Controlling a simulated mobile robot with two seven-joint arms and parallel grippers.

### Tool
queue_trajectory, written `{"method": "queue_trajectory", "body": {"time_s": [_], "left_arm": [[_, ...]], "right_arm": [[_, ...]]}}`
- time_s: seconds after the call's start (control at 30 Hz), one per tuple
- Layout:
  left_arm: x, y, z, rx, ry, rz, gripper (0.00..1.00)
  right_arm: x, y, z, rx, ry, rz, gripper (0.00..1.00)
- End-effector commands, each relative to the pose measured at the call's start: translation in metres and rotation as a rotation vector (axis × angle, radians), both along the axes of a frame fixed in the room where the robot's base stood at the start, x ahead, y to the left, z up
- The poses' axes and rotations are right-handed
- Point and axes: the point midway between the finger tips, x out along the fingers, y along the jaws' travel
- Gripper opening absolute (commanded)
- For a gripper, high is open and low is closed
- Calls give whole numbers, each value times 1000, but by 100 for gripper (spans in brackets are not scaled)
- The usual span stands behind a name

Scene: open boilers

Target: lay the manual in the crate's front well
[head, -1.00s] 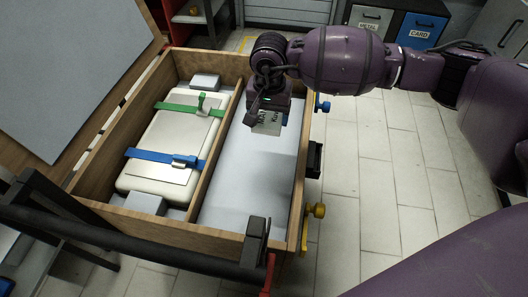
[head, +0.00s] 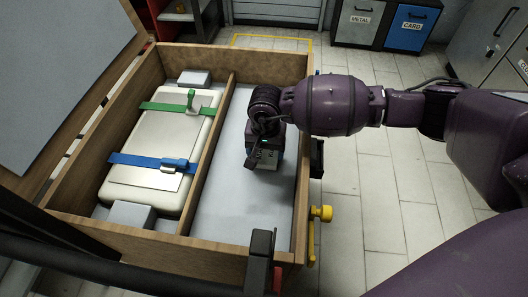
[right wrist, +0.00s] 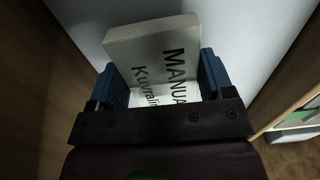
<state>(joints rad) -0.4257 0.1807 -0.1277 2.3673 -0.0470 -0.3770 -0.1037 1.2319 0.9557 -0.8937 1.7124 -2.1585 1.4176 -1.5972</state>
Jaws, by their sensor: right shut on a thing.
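The manual (right wrist: 153,48) is a pale booklet with dark "MANUAL" lettering. My right gripper (head: 265,162) is shut on it, and both blue finger pads flank it in the right wrist view. The wooden crate (head: 123,231) is open, with a divider (head: 208,160) along its length. The right-hand well (head: 236,205) has a bare grey floor. My right gripper is down inside this well, towards its far half, and hides most of the manual in the head view. I cannot tell whether the manual touches the floor. My left gripper is not in view.
The crate's left compartment holds a cream boiler (head: 145,185) under a green strap (head: 168,107) and a blue strap (head: 140,160). Yellow knobs (head: 321,213) stick out from the crate's right side. METAL and CARD bins (head: 408,28) stand at the back. Tiled floor lies clear at right.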

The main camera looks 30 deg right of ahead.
Motion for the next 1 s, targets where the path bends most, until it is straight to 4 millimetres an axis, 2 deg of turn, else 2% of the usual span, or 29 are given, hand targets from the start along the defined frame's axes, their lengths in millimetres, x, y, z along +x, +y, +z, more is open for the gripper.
{"method": "queue_trajectory", "body": {"time_s": [0.03, 0.1, 0.23, 0.5, 0.53, 0.67, 0.7, 1.0], "left_arm": [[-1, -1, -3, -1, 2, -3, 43], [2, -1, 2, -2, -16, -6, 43], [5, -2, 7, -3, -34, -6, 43], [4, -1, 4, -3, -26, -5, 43], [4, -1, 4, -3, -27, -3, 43], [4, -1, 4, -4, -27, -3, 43], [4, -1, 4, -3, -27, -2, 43], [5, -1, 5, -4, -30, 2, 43]], "right_arm": [[-2, 0, -13, 0, 7, -1, 48], [-1, 0, -16, 0, 4, -1, 48], [1, 0, -14, 0, -2, 0, 48], [0, 0, -17, -1, -1, 0, 48], [0, -1, -17, -1, 0, 0, 77], [0, -1, -17, -1, -1, 0, 97], [0, -1, -16, -1, -1, 0, 100], [1, 0, -14, 0, -2, 0, 100]]}}
